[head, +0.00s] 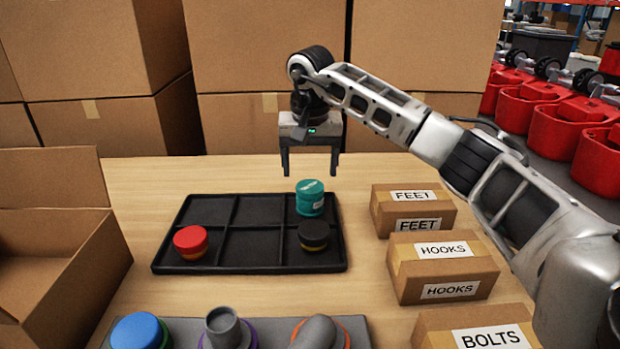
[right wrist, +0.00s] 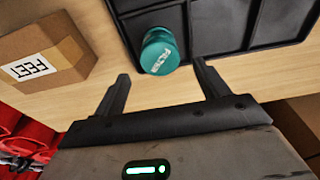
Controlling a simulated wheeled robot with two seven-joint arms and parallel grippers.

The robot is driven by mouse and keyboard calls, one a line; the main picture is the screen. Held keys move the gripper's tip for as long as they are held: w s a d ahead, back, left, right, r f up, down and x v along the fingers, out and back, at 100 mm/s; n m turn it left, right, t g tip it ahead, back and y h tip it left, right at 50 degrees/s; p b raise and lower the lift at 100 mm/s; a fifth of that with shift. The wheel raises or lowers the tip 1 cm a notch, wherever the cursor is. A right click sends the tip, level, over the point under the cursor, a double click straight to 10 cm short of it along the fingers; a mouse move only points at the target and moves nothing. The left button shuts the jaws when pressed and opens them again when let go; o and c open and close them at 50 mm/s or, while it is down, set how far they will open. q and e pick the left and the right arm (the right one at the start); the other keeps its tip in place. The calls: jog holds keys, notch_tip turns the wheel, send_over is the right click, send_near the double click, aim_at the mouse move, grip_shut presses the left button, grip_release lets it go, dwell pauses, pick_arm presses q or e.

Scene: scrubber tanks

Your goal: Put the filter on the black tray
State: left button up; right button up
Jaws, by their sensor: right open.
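The filter, a teal cylinder with a white label (head: 310,197), stands upright in the back right compartment of the black tray (head: 160,258). In the right wrist view the filter (right wrist: 160,50) shows beyond the fingertips, by the edge of the tray (right wrist: 190,14). My right gripper (head: 310,174) is open and empty above the back edge of the tray, over and behind the filter, apart from it. It also shows in the right wrist view (right wrist: 162,74). My left gripper is not in view.
A red-topped part (head: 190,242) and a black part (head: 313,236) sit in front compartments. FEET (head: 412,210), HOOKS (head: 442,268) and BOLTS (head: 475,330) boxes stand at right. An open carton (head: 100,255) stands left. A grey holder (head: 270,335) with several parts lies in front.

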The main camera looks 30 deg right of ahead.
aim_at(310, 190)
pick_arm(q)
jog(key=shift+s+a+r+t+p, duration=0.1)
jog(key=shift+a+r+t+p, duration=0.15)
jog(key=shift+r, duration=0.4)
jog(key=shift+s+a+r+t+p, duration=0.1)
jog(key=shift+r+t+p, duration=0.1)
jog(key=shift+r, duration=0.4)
pick_arm(e)
notch_tip(310, 190, up, 6)
jog(key=shift+s+a, duration=0.25)
jog(key=shift+s, duration=0.15)
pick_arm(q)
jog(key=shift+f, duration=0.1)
